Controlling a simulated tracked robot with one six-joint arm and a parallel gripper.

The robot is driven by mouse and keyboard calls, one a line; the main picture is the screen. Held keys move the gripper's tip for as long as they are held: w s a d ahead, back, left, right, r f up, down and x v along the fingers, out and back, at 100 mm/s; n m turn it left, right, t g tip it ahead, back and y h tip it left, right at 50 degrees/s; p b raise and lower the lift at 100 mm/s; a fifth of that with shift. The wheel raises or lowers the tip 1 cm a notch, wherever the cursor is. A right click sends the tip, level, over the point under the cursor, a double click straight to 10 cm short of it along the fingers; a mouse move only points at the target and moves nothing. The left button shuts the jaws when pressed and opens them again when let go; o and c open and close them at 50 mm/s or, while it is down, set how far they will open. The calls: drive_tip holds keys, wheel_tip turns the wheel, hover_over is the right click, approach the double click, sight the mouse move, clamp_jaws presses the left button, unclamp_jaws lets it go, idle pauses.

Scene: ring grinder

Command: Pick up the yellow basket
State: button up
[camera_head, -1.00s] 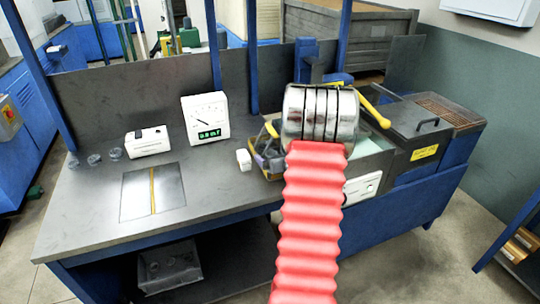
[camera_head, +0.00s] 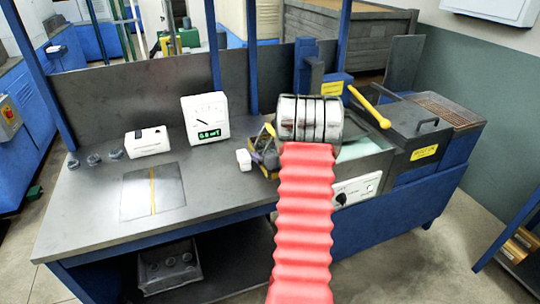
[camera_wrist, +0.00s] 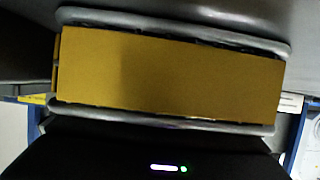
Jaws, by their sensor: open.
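In the head view my arm's metal wrist hides the gripper.
The tank has a white control panel (camera_head: 357,189). A dark lidded unit (camera_head: 412,133) stands right of it. A small tray (camera_head: 267,160) of tools and a white block (camera_head: 244,160) lie left of my wrist. The bench's front left is mostly clear.

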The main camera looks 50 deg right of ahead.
sight(272, 130)
drive_tip(key=shift+c, duration=0.6)
drive_tip(key=c, duration=0.8)
drive_tip(key=shift+r, duration=0.15)
wheel_tip(272, 130, up, 10)
drive_tip(key=shift+f, duration=0.1)
idle(0.4)
